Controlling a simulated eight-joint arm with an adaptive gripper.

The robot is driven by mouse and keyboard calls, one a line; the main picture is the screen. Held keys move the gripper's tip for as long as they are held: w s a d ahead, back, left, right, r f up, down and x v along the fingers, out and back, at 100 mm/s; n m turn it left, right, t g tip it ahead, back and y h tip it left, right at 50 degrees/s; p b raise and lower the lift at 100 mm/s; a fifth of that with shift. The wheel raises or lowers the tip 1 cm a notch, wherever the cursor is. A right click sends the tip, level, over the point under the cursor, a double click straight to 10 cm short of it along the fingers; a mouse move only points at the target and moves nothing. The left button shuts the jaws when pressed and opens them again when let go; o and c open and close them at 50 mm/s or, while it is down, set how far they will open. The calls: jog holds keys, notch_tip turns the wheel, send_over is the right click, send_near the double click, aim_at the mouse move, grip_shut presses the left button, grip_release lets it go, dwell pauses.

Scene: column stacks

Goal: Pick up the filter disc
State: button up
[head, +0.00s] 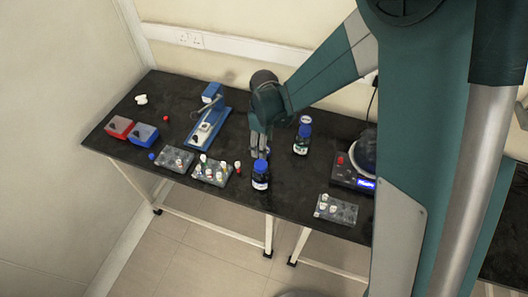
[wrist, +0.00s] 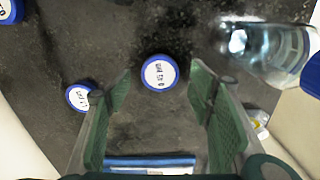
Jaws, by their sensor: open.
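A round disc with a blue rim and a white lettered face (wrist: 159,73) lies flat on the dark bench, near the middle of the wrist view. A similar disc (wrist: 78,97) lies to its left, and part of another blue-rimmed one (wrist: 10,11) shows at the top left corner. The lettering is too small to read surely. My gripper (wrist: 160,92) is open and empty, with the middle disc in line with the gap between its fingers. In the head view my gripper (head: 259,150) hangs low over the bench and largely hides the middle disc. One disc (head: 305,119) shows farther back.
A blue-capped bottle (head: 260,175) stands close in front of my gripper; it also shows at the right of the wrist view (wrist: 270,48). Another bottle (head: 302,140) stands to the right. Vial racks (head: 211,170), a blue instrument (head: 208,125) and a hotplate (head: 352,178) surround this area.

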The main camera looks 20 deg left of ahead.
jog(key=shift+f, duration=1)
jog(key=shift+c, duration=0.2)
jog(key=c, duration=0.7)
